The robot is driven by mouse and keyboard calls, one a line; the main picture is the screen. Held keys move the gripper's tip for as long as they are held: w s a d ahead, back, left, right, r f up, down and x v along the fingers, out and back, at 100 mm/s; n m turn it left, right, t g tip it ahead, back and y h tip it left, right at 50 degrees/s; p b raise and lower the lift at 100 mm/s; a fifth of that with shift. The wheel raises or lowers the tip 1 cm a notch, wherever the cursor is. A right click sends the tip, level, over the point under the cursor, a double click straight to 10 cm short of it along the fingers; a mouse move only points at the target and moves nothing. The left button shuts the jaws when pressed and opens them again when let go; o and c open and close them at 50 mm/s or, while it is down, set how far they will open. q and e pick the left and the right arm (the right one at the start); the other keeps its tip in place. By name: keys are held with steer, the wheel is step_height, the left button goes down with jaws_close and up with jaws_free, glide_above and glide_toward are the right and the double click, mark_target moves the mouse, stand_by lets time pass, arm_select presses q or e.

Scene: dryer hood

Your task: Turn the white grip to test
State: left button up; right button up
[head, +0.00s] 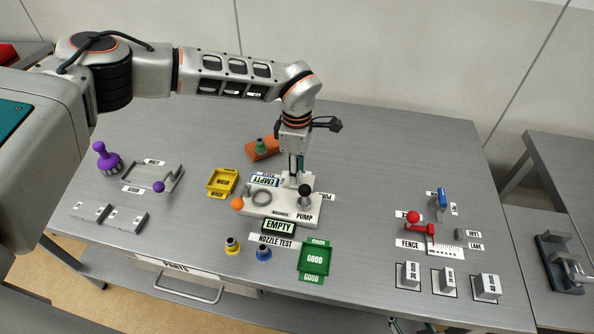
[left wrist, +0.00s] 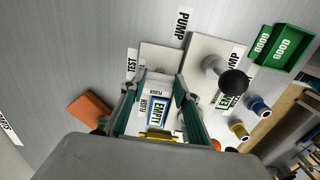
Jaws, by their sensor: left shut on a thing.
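My left gripper (head: 297,172) reaches down at the back of the white pump base (head: 285,212). It is shut on the white grip (left wrist: 160,78), which shows between the fingers in the left wrist view. The fingers mostly hide the grip in the head view. A "TEST" label (left wrist: 131,65) lies just outside the fingers and a "FLUSH" label (left wrist: 143,105) lies near them. A black-knobbed pump lever (head: 305,190) stands close to the right of the gripper. Small teal and dark parts at the bottom edge (head: 394,323) may be my right gripper.
An orange block (head: 263,150) with a green nozzle is behind. A yellow tray (head: 222,182) is left, a green "GOOD" tray (head: 315,258) in front. The red-knobbed fence (head: 418,227) is right, with bare table between.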

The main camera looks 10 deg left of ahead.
arm_select(q)
steer(key=o, duration=1.1)
steer(key=shift+r, duration=0.1)
step_height(320, 180, up, 12)
